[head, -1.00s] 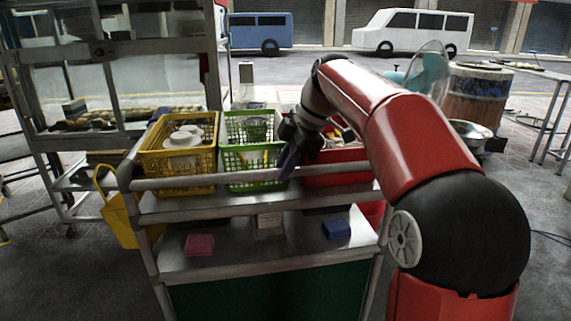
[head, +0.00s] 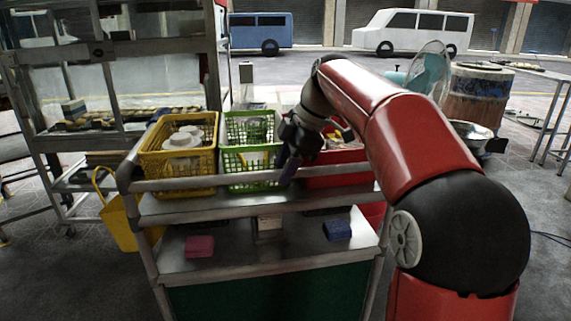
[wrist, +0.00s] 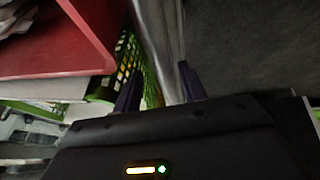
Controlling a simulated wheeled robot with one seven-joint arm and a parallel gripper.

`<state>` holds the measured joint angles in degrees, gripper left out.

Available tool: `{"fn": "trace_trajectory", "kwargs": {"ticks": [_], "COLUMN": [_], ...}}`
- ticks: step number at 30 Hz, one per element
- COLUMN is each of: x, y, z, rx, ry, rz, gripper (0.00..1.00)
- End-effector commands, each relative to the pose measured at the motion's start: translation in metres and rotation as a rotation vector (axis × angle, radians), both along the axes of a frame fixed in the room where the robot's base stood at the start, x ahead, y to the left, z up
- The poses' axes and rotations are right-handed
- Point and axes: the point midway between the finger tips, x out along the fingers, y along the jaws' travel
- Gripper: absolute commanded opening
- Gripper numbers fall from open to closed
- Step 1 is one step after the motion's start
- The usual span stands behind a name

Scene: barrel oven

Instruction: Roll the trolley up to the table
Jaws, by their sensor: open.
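The trolley is a grey metal cart with a push rail (head: 225,182) along its near side. It carries a yellow basket (head: 150,172), green baskets (head: 240,178) and a red crate (head: 335,175) on top. My gripper (head: 289,174) is at the near rail, in front of the green and red containers. In the wrist view my open gripper (wrist: 160,88) has the rail (wrist: 164,45) running between its two fingers; I cannot tell if either finger touches it. A grey table (head: 548,72) shows partly at the far right; I cannot tell whether it is the task's table.
A glazed food stall (head: 105,95) stands close at the left, and a yellow bucket (head: 117,222) is beside the trolley. A rusty barrel (head: 478,93), a metal bowl (head: 468,132) and a teal fan (head: 425,75) are at the right. Open paving lies beyond.

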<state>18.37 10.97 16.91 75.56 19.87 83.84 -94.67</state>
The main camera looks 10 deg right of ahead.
Motion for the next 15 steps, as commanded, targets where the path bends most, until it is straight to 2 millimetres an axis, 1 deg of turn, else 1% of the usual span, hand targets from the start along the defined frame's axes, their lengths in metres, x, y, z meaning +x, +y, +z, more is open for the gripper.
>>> {"fn": "trace_trajectory", "kwargs": {"ticks": [2, 5, 12, 15], "x": [0.0, -0.002, -0.009, -0.011], "y": [-0.001, -0.005, -0.021, -0.026], "z": [0.003, 0.013, 0.051, 0.063], "rx": [0.0, 0.0, 0.0, 0.0], "ry": [-0.001, -0.002, -0.003, -0.003], "rz": [0.0, -0.001, -0.001, -0.001], "gripper": [0.41, 0.41, 0.41, 0.41]}}
